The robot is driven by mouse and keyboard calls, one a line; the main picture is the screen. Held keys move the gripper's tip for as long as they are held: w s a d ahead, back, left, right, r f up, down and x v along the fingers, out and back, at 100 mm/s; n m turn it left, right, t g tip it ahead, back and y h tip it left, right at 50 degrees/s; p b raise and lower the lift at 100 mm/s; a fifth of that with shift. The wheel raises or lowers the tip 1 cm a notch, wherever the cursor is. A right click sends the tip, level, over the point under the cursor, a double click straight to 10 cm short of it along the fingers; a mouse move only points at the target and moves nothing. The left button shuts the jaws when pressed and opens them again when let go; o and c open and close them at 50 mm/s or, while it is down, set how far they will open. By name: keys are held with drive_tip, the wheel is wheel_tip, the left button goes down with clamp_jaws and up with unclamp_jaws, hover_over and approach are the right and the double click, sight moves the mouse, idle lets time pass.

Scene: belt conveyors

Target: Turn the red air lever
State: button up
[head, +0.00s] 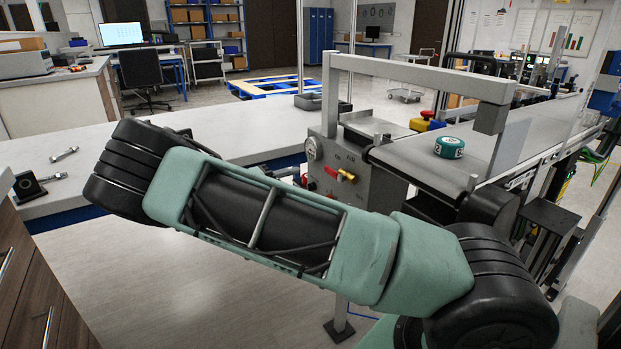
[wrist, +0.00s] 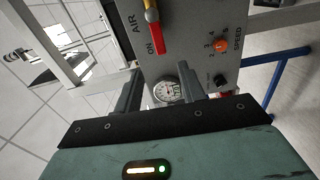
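The red air lever (wrist: 157,38) sits at the top of the wrist view, beside the printed words AIR and ON, below a yellow fitting (wrist: 151,14). In the head view the red lever (head: 331,172) is small, on the front of the grey control panel (head: 365,190). My gripper (wrist: 160,80) is open, with its two dark fingers apart and nothing held between them. The lever lies beyond the fingertips in the wrist view, with no contact visible. In the head view my arm hides most of the gripper.
A round gauge (wrist: 167,92) shows between the fingers. An orange speed knob (wrist: 221,46) and a black knob (wrist: 220,80) are on the same panel. A green round puck (head: 449,147) rests on the conveyor belt (head: 415,160). A grey frame (head: 420,74) spans above it.

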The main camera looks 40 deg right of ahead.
drive_tip(key=v, duration=0.5)
drive_tip(key=shift+w+a, duration=0.15)
drive_tip(key=shift+a, duration=0.15)
drive_tip(key=s+a+n+y+p, duration=0.4)
drive_tip(key=s+a+y, duration=0.7)
drive_tip(key=s+a, duration=0.25)
drive_tip(key=s+a+r+n+t+y+p, duration=0.2)
drive_tip(key=s+a+r, duration=0.4)
drive_tip(key=s, duration=0.3)
drive_tip(key=s+a+r+n+t+y+p, duration=0.2)
drive_tip(key=s+a+r+n+y, duration=0.2)
drive_tip(key=s+a+r, duration=0.3)
drive_tip(key=s+a+y, duration=0.1)
drive_tip(key=s, duration=0.2)
drive_tip(key=shift+a+r, duration=0.3)
drive_tip(key=shift+a, duration=0.05)
